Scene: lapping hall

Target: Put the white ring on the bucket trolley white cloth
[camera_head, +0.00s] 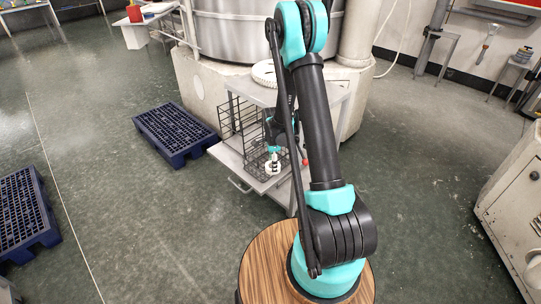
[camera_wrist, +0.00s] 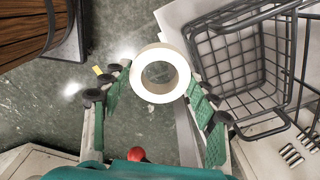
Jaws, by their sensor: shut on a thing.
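My gripper (camera_wrist: 162,88) has its green fingers on either side of the white ring (camera_wrist: 159,75) and is shut on it. In the head view the ring (camera_head: 272,168) is small and pale, low at the end of my arm, in front of the wire basket on the grey stand. In the wrist view the ring's open hole faces the camera, with floor visible through it. A small white trolley (camera_head: 137,33) with a red bucket (camera_head: 134,13) stands far off at the upper left. Something pale (camera_head: 160,8) lies beside the bucket; I cannot tell whether it is the white cloth.
The wire basket (camera_head: 238,118) stands on the grey stand's lower shelf (camera_head: 228,158), close to my gripper. A white toothed ring (camera_head: 264,73) lies on its top. Blue pallets (camera_head: 175,131) (camera_head: 25,213) lie on the left floor. Open floor (camera_head: 95,100) lies between them and the trolley.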

